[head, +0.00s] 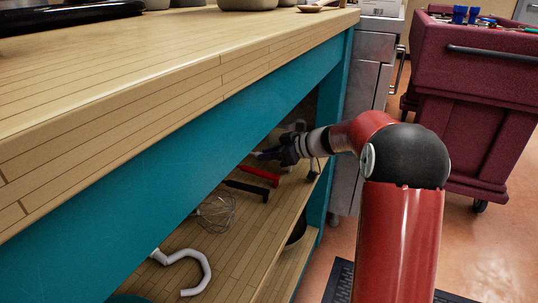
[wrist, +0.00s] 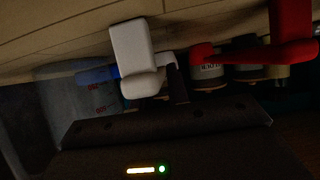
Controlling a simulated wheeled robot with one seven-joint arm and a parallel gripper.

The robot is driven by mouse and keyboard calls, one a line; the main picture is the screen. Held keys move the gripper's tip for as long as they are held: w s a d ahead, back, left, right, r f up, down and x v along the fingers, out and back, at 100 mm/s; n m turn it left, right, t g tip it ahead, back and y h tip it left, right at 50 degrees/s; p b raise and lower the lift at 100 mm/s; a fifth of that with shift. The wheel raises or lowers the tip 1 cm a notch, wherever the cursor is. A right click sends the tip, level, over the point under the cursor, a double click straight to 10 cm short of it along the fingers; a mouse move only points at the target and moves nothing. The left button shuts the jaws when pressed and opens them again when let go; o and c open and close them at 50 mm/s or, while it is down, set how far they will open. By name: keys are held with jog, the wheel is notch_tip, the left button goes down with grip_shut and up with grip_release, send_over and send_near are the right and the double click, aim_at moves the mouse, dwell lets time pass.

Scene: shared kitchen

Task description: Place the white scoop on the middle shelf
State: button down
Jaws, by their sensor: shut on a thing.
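My gripper (head: 284,150) reaches under the tabletop, just above the far part of the wooden shelf (head: 250,215). In the wrist view my gripper (wrist: 172,82) is shut on a white blocky object, which I take to be the white scoop (wrist: 133,48). The scoop appears against or very close to the shelf boards in that view; I cannot tell whether it touches them. In the head view the scoop is too dark and small to make out clearly.
A red-handled tool (head: 259,173) and a black one (head: 246,188) lie near my gripper. A wire whisk (head: 216,212) and a white hook (head: 205,272) lie nearer. The teal table rail (head: 180,190) runs above the shelf opening. A maroon cart (head: 475,110) stands right.

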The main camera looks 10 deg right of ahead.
jog(key=c, duration=1.3)
grip_release()
jog(key=shift+c, duration=0.2)
jog(key=shift+r+p, duration=0.15)
jog(key=shift+p, duration=0.15)
jog(key=v, duration=1.2)
jog(key=s+a+m+g+h, duration=0.1)
jog(key=s+a, duration=0.2)
jog(key=s, duration=0.2)
jog(key=s+a+m+g+h, duration=0.1)
jog(key=s+a+m+h, duration=0.1)
jog(key=s, duration=0.4)
jog(key=s+a+m+g+h, duration=0.1)
jog(key=s+a+h, duration=0.1)
jog(key=s+a, duration=0.2)
jog(key=shift+s+a+m, duration=0.15)
jog(key=shift+s+m, duration=0.05)
jog(key=shift+s, duration=0.3)
jog(key=shift+s+a+m, duration=0.2)
jog(key=shift+s, duration=0.35)
jog(key=s+d+f+m+h, duration=0.1)
jog(key=s+m+h, duration=0.1)
jog(key=s, duration=0.5)
jog(key=s+d+f+m+t+h, duration=0.1)
jog(key=s+f+m+h, duration=0.1)
jog(key=s, duration=0.6)
jog(key=shift+s+f+m+h, duration=0.3)
jog(key=shift+m+h, duration=0.4)
jog(key=shift+m, duration=0.4)
